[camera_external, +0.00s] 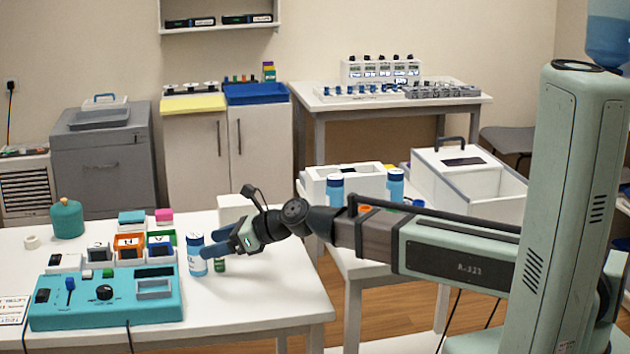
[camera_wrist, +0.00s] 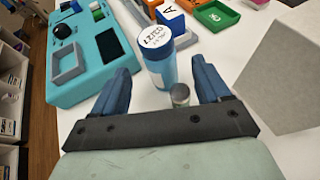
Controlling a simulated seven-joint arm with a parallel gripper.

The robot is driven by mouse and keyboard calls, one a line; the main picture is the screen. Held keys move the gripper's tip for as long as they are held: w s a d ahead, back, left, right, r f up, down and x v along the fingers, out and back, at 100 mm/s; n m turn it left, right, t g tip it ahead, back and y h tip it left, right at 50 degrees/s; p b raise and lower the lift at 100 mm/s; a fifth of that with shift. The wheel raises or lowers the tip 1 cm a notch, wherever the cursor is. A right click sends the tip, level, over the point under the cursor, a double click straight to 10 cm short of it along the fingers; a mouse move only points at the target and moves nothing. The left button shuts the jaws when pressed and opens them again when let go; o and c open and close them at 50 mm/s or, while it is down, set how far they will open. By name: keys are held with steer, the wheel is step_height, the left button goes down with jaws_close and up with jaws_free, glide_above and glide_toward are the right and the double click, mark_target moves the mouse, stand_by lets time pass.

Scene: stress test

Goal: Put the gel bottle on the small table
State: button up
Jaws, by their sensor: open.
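In the wrist view the blue bottle (camera_wrist: 160,68) stands ahead, between the lines of my two fingers. My gripper (camera_external: 222,243) is open, with its blue fingers low beside the bottle and nothing held. A small vial with a grey cap (camera_wrist: 181,95) stands between the fingers, nearer the palm. It shows green in the external view (camera_external: 219,264). A smaller white table (camera_external: 352,264) stands at centre, partly hidden by my arm.
A teal control device (camera_external: 105,300) and several coloured bins (camera_external: 130,243) lie left of the bottle. A pale block (camera_wrist: 285,75) stands right of my gripper. Two similar blue bottles (camera_external: 335,190) (camera_external: 395,186) and a white box stand around the smaller table. The white table's front right is clear.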

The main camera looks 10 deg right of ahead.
steer(key=v, duration=0.6)
steer(key=shift+d+r, duration=0.1)
steer(key=shift+d, duration=0.05)
steer(key=shift+c, duration=0.2)
